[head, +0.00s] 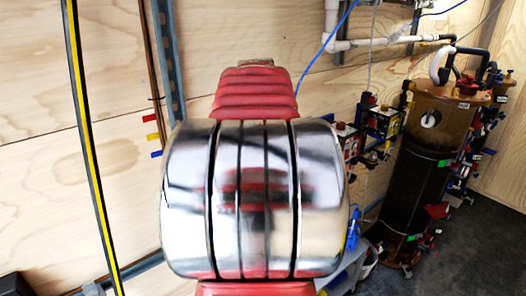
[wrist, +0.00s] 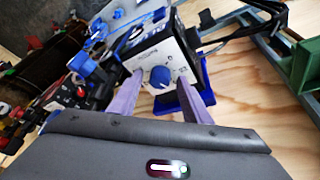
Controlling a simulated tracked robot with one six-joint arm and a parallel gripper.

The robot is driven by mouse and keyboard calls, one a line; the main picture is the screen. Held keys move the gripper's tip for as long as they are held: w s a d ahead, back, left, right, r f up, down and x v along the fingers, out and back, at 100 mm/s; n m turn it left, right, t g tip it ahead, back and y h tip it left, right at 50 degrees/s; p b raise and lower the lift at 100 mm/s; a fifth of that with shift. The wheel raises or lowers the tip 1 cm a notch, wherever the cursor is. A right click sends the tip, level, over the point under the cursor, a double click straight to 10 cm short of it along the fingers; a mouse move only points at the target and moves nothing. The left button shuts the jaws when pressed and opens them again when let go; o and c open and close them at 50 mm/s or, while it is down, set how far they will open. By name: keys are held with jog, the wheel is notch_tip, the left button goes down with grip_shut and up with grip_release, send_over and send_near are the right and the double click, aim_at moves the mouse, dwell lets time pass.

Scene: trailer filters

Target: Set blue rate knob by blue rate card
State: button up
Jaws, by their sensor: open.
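In the wrist view, a blue knob (wrist: 160,77) sits on the white face of a dark box (wrist: 165,50). I take it for the blue rate knob; its pointer direction is too small to read. My gripper (wrist: 159,82) is open, with one lavender finger on each side of the knob. I cannot tell whether the fingers touch it. I cannot pick out the blue rate card in either view. In the head view my own arm fills the middle and hides what is behind it; my gripper does not show there.
A blue bracket (wrist: 205,75) is beside the box, and black cables run behind it. A green part (wrist: 304,65) stands at the right. Another blue knob (wrist: 80,62) is at the left. In the head view, a brown cylinder (head: 416,165) with pipes stands at the right.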

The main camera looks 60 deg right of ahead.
jog(key=shift+c, duration=0.4)
jog(key=c, duration=1)
jog(key=shift+o, duration=0.2)
jog(key=shift+w+m, duration=0.1)
jog(key=shift+m, duration=0.4)
jog(key=m+g, duration=0.1)
jog(key=m, duration=0.2)
jog(key=shift+w+g, duration=0.15)
jog(key=shift+g, duration=0.25)
jog(key=m+g, duration=0.1)
jog(key=m, duration=0.2)
jog(key=shift+w+d+m, duration=0.1)
jog(key=shift+m, duration=0.2)
jog(key=m+g, duration=0.1)
jog(key=m, duration=0.2)
jog(key=shift+w+m+y, duration=0.1)
jog(key=shift+m+y, duration=0.2)
jog(key=shift+y, duration=0.1)
jog(key=shift+d+m+g+y, duration=0.1)
jog(key=shift+m+g+y, duration=0.25)
jog(key=shift+m, duration=0.65)
jog(key=shift+d+m+g+y, duration=0.1)
jog(key=shift+m+g+y, duration=0.25)
jog(key=shift+m, duration=0.65)
jog(key=shift+w, duration=0.1)
